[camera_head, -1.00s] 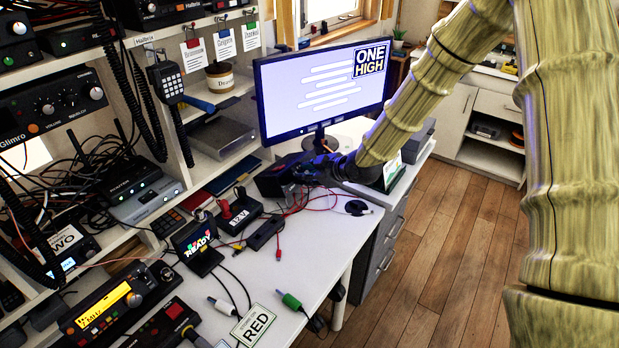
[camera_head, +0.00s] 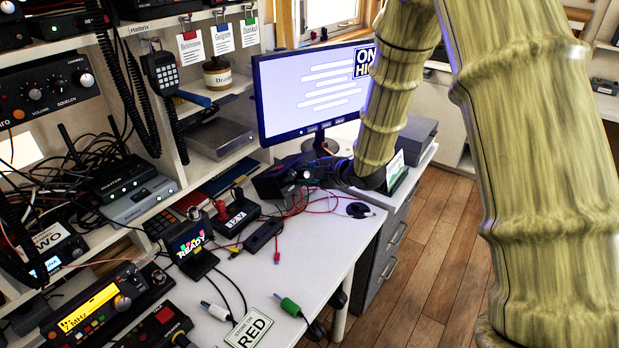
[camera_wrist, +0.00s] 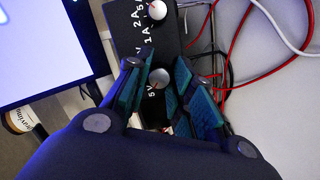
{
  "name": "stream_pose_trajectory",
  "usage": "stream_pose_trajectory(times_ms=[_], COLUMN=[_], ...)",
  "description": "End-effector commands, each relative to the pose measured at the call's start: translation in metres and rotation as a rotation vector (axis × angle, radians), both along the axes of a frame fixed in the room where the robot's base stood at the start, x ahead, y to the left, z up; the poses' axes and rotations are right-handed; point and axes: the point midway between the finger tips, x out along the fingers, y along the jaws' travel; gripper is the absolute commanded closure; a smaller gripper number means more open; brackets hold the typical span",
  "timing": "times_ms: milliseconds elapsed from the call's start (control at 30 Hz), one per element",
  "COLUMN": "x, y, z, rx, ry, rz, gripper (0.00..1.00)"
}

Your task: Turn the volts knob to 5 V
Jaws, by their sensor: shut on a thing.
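The power supply box (camera_head: 270,184) is a small black box on the desk below the monitor; the wrist view shows its dark front panel (camera_wrist: 172,42) from close up. The volts knob (camera_wrist: 160,79) is small and grey-white, with "5 V" printed beside it. A second white knob (camera_wrist: 157,10) sits above it, near "1 A" and "2 A" marks. My gripper (camera_wrist: 158,88) is shut on the volts knob, with a teal-padded finger on each side. In the head view, my gripper (camera_head: 314,174) is at the box's right side. The knob's pointer cannot be made out.
Red and white cables (camera_wrist: 255,62) run just right of the box in the wrist view. The monitor (camera_head: 312,92) stands close behind my gripper.

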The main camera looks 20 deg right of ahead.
Motion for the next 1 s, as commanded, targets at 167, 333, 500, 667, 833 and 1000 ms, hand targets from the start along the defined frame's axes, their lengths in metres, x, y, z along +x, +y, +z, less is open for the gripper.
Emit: stream_pose_trajectory(times_ms=[167, 333, 500, 667, 833, 1000], x=[0.0005, 0.0005, 0.0006, 0.0004, 0.0002, -0.0028], y=[-0.0003, -0.0005, -0.0006, -0.0004, 0.0000, -0.0016], z=[0.0003, 0.0004, 0.0004, 0.0003, 0.0001, 0.0023], rx=[-0.010, -0.010, -0.010, -0.009, -0.009, -0.009], ry=[-0.007, -0.007, -0.007, -0.006, -0.006, -0.006], rz=[0.006, 0.006, 0.006, 0.005, 0.005, 0.005], gripper=[1.00, 1.00, 0.71, 0.54, 0.54, 0.54])
